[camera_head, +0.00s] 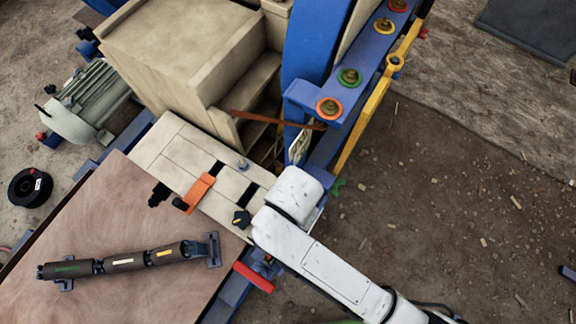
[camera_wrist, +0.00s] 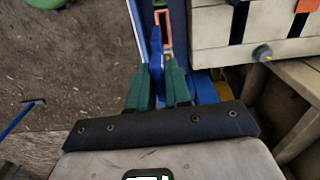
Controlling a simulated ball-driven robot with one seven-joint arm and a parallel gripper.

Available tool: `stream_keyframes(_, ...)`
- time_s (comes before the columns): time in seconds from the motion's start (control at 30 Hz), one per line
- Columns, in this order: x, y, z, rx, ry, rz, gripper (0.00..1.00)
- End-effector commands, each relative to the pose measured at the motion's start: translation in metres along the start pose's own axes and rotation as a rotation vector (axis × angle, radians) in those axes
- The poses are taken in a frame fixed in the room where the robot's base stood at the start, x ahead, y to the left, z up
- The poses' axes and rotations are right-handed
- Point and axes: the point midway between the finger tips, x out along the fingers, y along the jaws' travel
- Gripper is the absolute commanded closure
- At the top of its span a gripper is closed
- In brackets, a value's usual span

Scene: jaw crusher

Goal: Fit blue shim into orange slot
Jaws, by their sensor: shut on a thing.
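In the wrist view, my gripper (camera_wrist: 160,82) has green fingers shut on the blue shim (camera_wrist: 156,58). The shim is a thin upright blue piece that sticks out past the fingertips. Just beyond its far end, an orange-outlined slot (camera_wrist: 168,35) shows in a narrow channel between blue frame parts. The shim's tip overlaps the left side of the orange outline in the picture; I cannot tell whether it is inside. In the head view, my white wrist hides the gripper, the shim and the slot.
Left of my wrist, a beige deck has dark slots and an orange clip (camera_head: 199,190). A red handle (camera_head: 254,277) sits below it. The blue crusher wheel (camera_head: 312,45) and yellow bar (camera_head: 372,105) rise above. A wooden table (camera_head: 120,215) holds dark rollers (camera_head: 125,263). Open ground lies right.

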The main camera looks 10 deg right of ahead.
Motion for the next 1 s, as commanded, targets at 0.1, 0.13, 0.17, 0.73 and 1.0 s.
stream_keyframes(0.1, -0.007, -0.006, 0.003, 0.026, -0.001, 0.0, 1.0)
stream_keyframes(0.13, -0.007, -0.006, 0.003, 0.027, -0.001, 0.001, 1.0)
stream_keyframes(0.17, -0.007, -0.006, 0.004, 0.028, 0.0, 0.001, 1.0)
stream_keyframes(0.73, 0.007, -0.005, 0.004, 0.028, 0.0, 0.0, 1.0)
stream_keyframes(1.0, 0.029, -0.006, 0.004, 0.026, 0.0, 0.0, 1.0)
